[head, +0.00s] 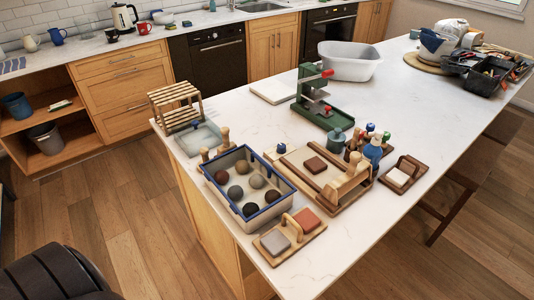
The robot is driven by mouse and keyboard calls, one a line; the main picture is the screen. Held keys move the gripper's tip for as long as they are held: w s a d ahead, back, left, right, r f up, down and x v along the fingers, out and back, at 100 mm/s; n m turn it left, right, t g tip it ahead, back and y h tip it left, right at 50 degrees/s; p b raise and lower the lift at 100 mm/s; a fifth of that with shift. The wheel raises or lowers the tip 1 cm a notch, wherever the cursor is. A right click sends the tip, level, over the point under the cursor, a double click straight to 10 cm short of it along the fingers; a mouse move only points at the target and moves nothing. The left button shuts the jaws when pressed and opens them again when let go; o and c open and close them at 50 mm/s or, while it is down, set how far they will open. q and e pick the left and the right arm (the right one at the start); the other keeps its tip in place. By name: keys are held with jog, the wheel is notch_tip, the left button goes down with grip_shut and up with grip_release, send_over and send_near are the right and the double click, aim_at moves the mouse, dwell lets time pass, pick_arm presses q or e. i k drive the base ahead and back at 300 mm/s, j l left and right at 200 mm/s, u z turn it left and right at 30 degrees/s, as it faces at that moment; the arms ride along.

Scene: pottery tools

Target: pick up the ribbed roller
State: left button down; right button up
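I cannot pick out the ribbed roller with certainty; ribs are too small to see here. Light wooden roller-like pieces (346,186) lie along the right part of a wooden board (330,207) on the white island counter. Neither of my grippers is in view, and nothing is seen held.
A blue-rimmed tray (283,208) with several clay balls stands left of the board. A green press (313,97), a white basin (349,62) and a small wooden rack (175,106) stand behind. A dark stool (487,160) is at the right side.

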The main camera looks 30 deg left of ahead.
aim_at(225, 131)
jog(key=u, duration=1.3)
